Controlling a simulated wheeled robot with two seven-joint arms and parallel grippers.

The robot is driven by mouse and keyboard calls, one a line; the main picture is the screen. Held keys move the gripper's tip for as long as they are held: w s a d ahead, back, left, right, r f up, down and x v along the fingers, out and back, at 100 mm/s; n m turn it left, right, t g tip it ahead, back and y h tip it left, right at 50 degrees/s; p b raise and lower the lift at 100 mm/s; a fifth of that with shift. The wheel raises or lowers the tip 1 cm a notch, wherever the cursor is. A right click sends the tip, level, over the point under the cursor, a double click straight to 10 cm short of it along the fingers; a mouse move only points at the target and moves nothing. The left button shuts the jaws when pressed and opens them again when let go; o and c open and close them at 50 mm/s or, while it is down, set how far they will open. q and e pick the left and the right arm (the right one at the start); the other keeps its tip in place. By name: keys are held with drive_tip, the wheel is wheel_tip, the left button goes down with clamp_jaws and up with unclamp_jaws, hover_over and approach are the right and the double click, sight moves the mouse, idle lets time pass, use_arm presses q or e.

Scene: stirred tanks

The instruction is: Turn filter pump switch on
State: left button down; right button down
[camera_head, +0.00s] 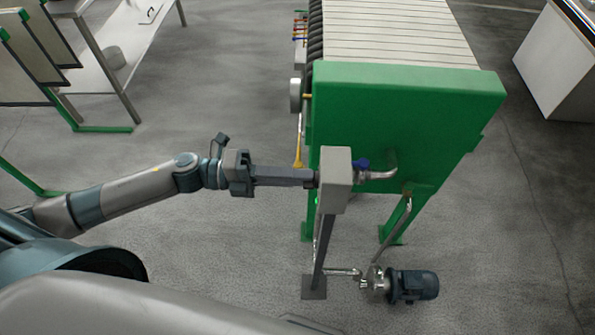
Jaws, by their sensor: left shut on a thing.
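A grey switch box (334,180) stands on a post in front of the green filter press. My left gripper (312,178) reaches in from the left, and its fingertips are at the left face of the box. The fingers are shut on a small dark switch knob there, mostly hidden by the fingers. The knob's exact angle cannot be made out. The pump (410,286) with its dark blue motor sits on the floor below, to the right of the post. My right gripper is not in view.
The green filter press (400,125) with its pale plates fills the upper middle. A valve with a blue handle (361,164) sits just right of the box. A white table (120,55) and green-framed panels stand at upper left.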

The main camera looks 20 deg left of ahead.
use_arm(q)
drive_tip(key=shift+n, duration=0.4)
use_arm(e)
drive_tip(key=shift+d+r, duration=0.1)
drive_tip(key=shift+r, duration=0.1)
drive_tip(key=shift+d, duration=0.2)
use_arm(q)
drive_tip(key=c, duration=1.8)
unclamp_jaws()
drive_tip(key=shift+c, duration=0.2)
drive_tip(key=shift+a, duration=0.1)
